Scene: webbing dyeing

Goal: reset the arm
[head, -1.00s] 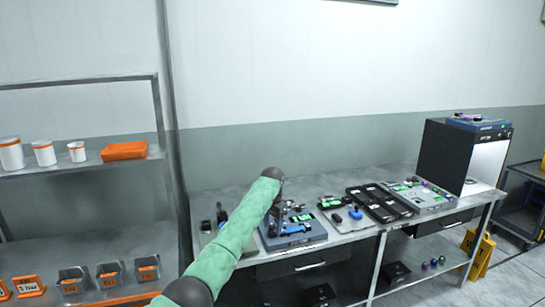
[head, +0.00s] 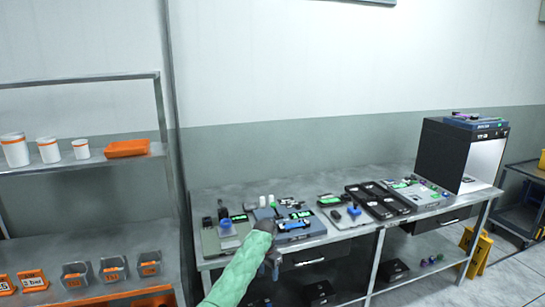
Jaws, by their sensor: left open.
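My left arm, in a green sleeve, comes up from the bottom of the head view. Its dark wrist is at the front edge of the metal bench (head: 335,183). My left gripper (head: 272,268) is small and dark below the wrist, pointing down in front of the bench edge. It is open, and nothing shows between its fingers. My right gripper is out of view.
Behind the wrist stand a grey-green device (head: 212,243) and a blue device (head: 300,232). Black trays (head: 378,200) and a black box machine (head: 443,152) stand to the right. A shelf rack (head: 82,164) with white cups and orange bins is at left.

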